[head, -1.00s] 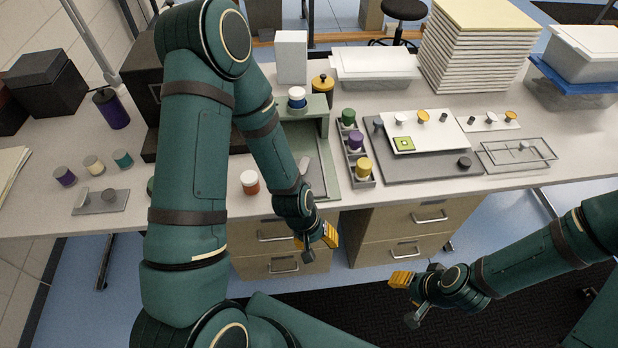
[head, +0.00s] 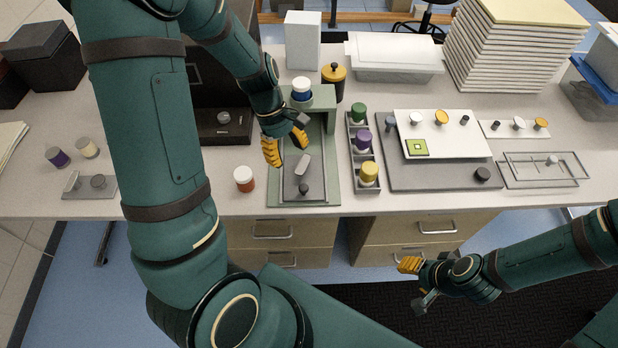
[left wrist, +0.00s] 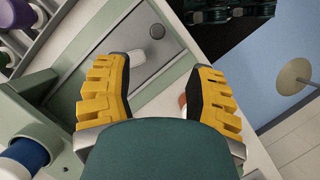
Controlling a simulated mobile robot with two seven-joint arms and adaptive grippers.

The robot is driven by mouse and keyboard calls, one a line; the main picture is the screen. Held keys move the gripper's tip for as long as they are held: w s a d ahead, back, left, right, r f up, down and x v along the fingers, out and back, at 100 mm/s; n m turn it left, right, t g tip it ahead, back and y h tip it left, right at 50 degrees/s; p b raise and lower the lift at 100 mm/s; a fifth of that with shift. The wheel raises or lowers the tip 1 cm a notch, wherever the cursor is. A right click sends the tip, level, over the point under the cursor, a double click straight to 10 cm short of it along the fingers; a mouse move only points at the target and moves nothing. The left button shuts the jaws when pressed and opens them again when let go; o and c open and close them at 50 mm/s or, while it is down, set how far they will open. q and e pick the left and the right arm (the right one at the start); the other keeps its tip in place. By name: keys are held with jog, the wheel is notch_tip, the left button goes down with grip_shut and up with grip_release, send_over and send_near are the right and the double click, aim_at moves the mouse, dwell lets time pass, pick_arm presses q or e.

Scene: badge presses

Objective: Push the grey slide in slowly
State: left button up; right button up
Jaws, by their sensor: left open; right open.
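The grey slide (head: 291,188) lies in the green press (head: 328,150), towards its front end. My left gripper (head: 286,147) is open and empty, above the press, just behind the block. In the left wrist view, its yellow fingers (left wrist: 158,75) are spread wide. The slide (left wrist: 152,60) with its light block (left wrist: 157,31) shows beyond them. I cannot tell whether a finger touches the slide. My right gripper (head: 415,282) is open and empty, in front of the table.
A white-topped orange jar (head: 244,180) stands left of the press. A rack (head: 362,180) with green, purple and yellow-topped pieces stands close on its right. A blue-and-white piece (head: 301,88) sits at the press's back. Free table lies between the jar and the left-hand stand (head: 90,190).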

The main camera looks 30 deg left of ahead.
aim_at(303, 187)
pick_arm(q)
jog(key=shift+n, duration=0.4)
jog(key=b+x, duration=0.4)
jog(key=x, duration=0.8)
jog(key=shift+w+d+f+b, duration=0.1)
jog(key=shift+w+d+b, duration=0.05)
jog(key=shift+b, duration=0.2)
grip_shut()
